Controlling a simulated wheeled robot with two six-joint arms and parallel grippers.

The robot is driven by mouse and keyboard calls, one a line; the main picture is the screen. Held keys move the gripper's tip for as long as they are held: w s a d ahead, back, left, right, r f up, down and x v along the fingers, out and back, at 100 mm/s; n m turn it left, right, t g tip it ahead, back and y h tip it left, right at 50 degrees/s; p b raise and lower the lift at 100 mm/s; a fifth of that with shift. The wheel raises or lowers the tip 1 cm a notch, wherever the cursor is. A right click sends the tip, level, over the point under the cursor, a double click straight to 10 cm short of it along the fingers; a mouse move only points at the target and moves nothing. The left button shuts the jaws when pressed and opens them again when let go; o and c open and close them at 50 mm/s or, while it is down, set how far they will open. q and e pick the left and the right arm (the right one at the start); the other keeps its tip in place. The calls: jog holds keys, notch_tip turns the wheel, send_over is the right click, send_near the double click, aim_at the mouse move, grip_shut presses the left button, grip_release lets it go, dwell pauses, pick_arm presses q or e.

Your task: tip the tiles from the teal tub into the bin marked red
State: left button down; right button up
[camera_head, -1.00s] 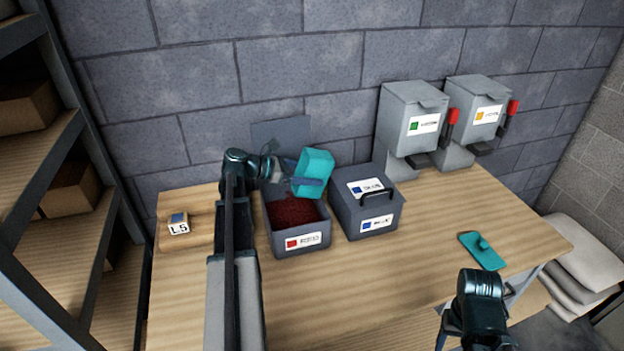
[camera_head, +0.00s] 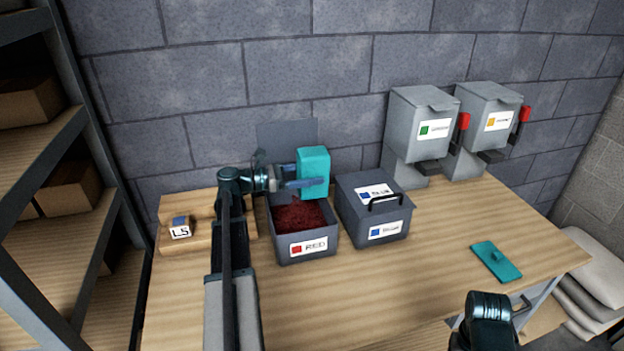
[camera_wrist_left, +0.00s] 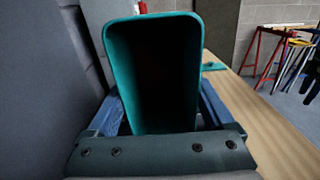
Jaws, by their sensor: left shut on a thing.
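The teal tub (camera_head: 314,165) is held above the bin marked red, tipped over with its base showing to the head camera. My left gripper (camera_head: 303,183) is shut on the tub. In the left wrist view the tub (camera_wrist_left: 152,75) shows its dark inside, and no tiles can be seen in it. The bin marked red (camera_head: 308,247) is open, with a heap of dark red tiles (camera_head: 298,215) inside. My right arm shows at the bottom right of the head view, but its fingertips are out of the picture.
A lidded bin marked blue (camera_head: 374,215) stands right beside the red bin. Two grey dispensers (camera_head: 424,125) stand at the back. A teal lid (camera_head: 496,261) lies on the table's right. A small block (camera_head: 180,228) marked L5 sits at left. The table's front middle is clear.

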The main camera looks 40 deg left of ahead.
pick_arm(q)
jog(key=shift+s+a+r+t+h+b, duration=0.1)
jog(key=shift+s+a+t+h+b, duration=0.55)
jog(key=shift+b, duration=1.1)
jog(key=shift+s+r+t+h+b, duration=0.15)
jog(key=shift+t+h+b, duration=0.2)
jog(key=shift+t+b, duration=0.2)
pick_arm(e)
jog(key=shift+f, duration=2.5)
pick_arm(q)
jog(key=shift+r, duration=0.1)
pick_arm(e)
jog(key=shift+f, duration=0.1)
